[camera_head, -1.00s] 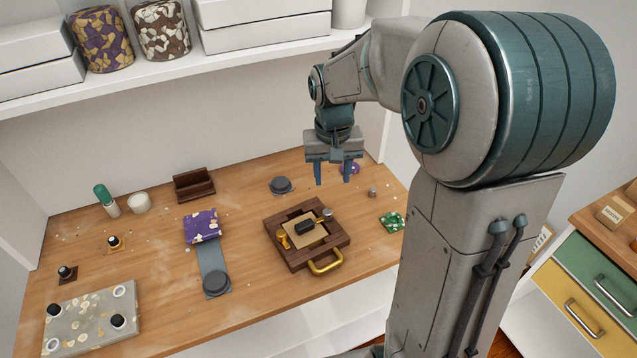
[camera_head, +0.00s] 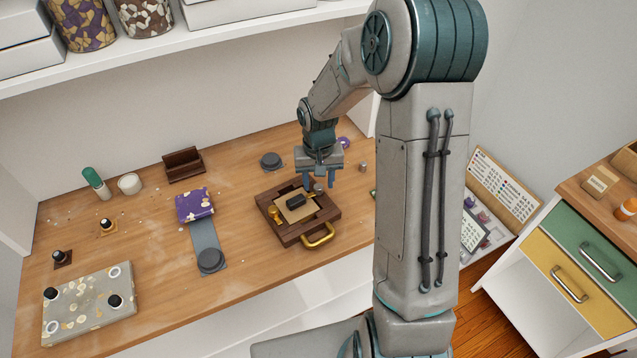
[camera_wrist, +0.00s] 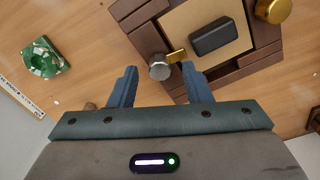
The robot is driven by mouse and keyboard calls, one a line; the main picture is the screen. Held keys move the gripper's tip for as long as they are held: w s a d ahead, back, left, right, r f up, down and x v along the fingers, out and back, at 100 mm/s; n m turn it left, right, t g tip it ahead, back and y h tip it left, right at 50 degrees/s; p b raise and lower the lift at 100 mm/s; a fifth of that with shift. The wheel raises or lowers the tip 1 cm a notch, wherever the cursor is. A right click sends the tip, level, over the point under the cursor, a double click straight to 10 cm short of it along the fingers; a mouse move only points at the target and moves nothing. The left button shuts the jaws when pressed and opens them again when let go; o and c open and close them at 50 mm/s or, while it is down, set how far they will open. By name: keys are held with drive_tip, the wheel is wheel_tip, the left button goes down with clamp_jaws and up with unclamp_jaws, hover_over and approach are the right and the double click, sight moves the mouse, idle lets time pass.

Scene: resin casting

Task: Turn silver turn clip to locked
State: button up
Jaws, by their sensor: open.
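The silver turn clip (camera_wrist: 160,67) has a round silver knob with a short brass tab. It sits on the edge of a dark wooden frame (camera_wrist: 150,38), and the tab points toward the frame's tan inner panel (camera_wrist: 182,22). In the head view the clip (camera_head: 318,188) is small and close to my fingers. My gripper (camera_wrist: 160,72) is open and empty, and the knob appears between its blue fingertips in the wrist view. In the head view my gripper (camera_head: 320,182) is over the frame's back right part. I cannot tell whether the fingers touch the knob.
A gold knob (camera_wrist: 273,9) is on the frame's other side. A black block (camera_wrist: 212,36) lies on the tan panel, and a gold handle (camera_head: 318,236) is at the front. A green patterned piece (camera_wrist: 45,58) lies beside the frame. A purple piece (camera_head: 194,205) stands left.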

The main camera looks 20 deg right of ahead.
sight(318, 187)
drive_tip(key=shift+f, duration=0.75)
clamp_jaws()
drive_tip(key=shift+n, duration=0.8)
unclamp_jaws()
wheel_tip(318, 187, up, 14)
drive_tip(key=shift+b, duration=0.3)
